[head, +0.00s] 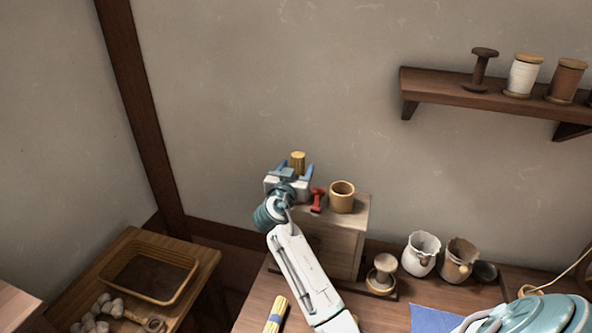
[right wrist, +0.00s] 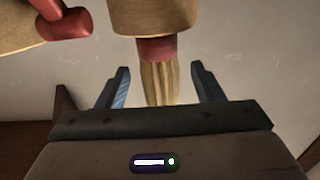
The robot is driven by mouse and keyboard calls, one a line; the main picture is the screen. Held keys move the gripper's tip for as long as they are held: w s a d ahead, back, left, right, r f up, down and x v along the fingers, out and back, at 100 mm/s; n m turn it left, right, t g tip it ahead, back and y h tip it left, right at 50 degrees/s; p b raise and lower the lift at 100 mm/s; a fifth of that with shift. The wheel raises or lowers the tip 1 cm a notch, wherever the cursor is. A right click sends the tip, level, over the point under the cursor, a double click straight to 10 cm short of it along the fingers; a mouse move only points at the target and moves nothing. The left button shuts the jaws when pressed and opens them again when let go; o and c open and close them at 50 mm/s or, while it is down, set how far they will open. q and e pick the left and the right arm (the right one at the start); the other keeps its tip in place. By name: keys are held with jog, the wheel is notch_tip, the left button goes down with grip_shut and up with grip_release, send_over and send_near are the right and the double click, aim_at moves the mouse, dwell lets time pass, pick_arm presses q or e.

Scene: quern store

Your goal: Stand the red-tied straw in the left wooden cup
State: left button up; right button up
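The red-tied straw (right wrist: 157,85) shows in the right wrist view, where things appear upside down. It stands in a wooden cup (right wrist: 155,12), its red tie beside the cup's rim. In the head view only the yellow straw top (head: 298,157) shows, above my right gripper (head: 290,176); that left cup is hidden behind the gripper. The fingers are open, one on each side of the straw, with gaps between. The other wooden cup (head: 342,200) stands to the right on the wooden box (head: 340,237). My left gripper is out of view.
A red spool-shaped piece (head: 318,200) stands between the cups. A blue-tied straw bundle (head: 276,315) lies on the table. A blue mat (head: 433,319) lies in front. A shelf (head: 435,86) holds spools.

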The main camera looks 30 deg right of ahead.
jog(key=b+v, duration=0.4)
jog(key=v, duration=0.7)
dwell(1.0)
